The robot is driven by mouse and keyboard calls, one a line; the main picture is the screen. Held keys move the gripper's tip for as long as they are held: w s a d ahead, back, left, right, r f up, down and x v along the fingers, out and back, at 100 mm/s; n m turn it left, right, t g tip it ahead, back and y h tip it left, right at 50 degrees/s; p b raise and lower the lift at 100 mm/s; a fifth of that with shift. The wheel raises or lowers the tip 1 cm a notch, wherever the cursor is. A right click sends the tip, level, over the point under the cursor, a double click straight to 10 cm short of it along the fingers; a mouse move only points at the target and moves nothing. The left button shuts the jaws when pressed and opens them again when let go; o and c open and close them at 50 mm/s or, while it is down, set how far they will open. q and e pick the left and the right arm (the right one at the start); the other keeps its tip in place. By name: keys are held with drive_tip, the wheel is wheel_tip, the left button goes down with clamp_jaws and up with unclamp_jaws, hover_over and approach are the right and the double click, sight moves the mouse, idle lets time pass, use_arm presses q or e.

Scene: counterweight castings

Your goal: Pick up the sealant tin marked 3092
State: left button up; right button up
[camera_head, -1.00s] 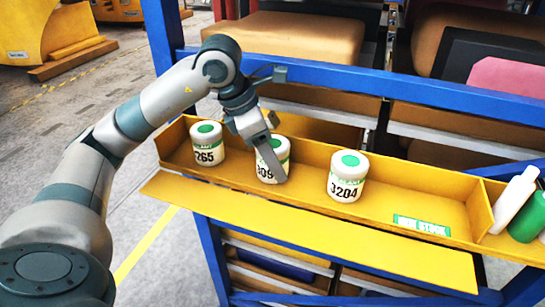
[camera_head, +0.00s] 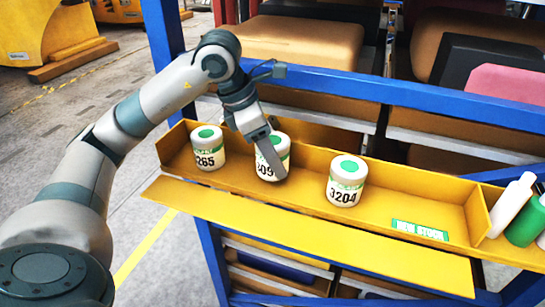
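Three white tins with green lids stand upright in a yellow shelf tray (camera_head: 405,200). The middle tin (camera_head: 263,172) has a partly covered number; "09" shows, and the rest is hidden or unclear. The left tin (camera_head: 208,150) shows "265", and the right tin (camera_head: 345,184) reads 3204. My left gripper (camera_head: 272,155) reaches down at the middle tin. One finger slants across the front of this tin and covers part of its lid and label. The other finger is not clearly seen, so whether the gripper is shut on the tin cannot be told. My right gripper is out of view.
A white bottle (camera_head: 511,204) and a green bottle (camera_head: 527,222) lie tilted beyond the tray's right divider. A blue rack beam (camera_head: 400,92) runs behind the tray. The tray floor right of tin 3204 is free, with a green label on its front.

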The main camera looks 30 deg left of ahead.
sight(275, 143)
use_arm(q)
drive_tip(key=r+p, duration=0.1)
drive_tip(key=d+r, duration=0.1)
drive_tip(key=r, duration=0.1)
drive_tip(key=shift+s+r+p, duration=0.1)
drive_tip(key=shift+s+p, duration=0.05)
drive_tip(key=shift+p, duration=0.2)
drive_tip(key=s+d+r+p, duration=0.3)
drive_tip(key=d+r+p, duration=0.2)
drive_tip(key=d, duration=0.5)
drive_tip(key=shift+r, duration=0.4)
drive_tip(key=shift+s+d, duration=0.1)
